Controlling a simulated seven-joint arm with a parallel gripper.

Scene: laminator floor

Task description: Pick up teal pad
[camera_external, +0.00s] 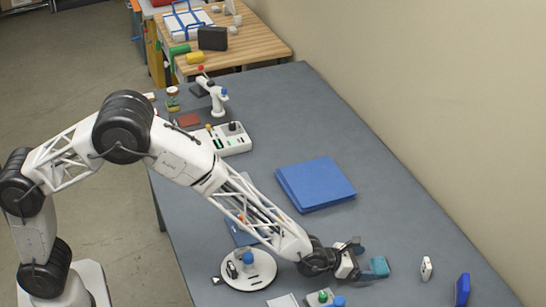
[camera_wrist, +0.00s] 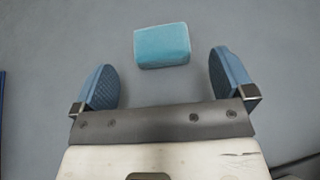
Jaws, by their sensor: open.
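The teal pad (camera_wrist: 162,46) is a small rounded block lying on the grey table. In the wrist view it sits a little beyond my gripper's two blue fingertips, roughly centred between them. It also shows in the external view as a teal block (camera_external: 379,266), just right of my gripper (camera_external: 358,258). My gripper (camera_wrist: 162,78) is open and empty, with bare table between the fingers. The near finger and wrist partly crowd the pad's left side in the external view, so I cannot tell the exact gap there.
A blue folder-like slab (camera_external: 315,185) lies mid-table. A white round base with a blue knob (camera_external: 248,258) stands left of my wrist. A small white object (camera_external: 426,268) and a blue block (camera_external: 462,289) stand to the right. Table around the pad is clear.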

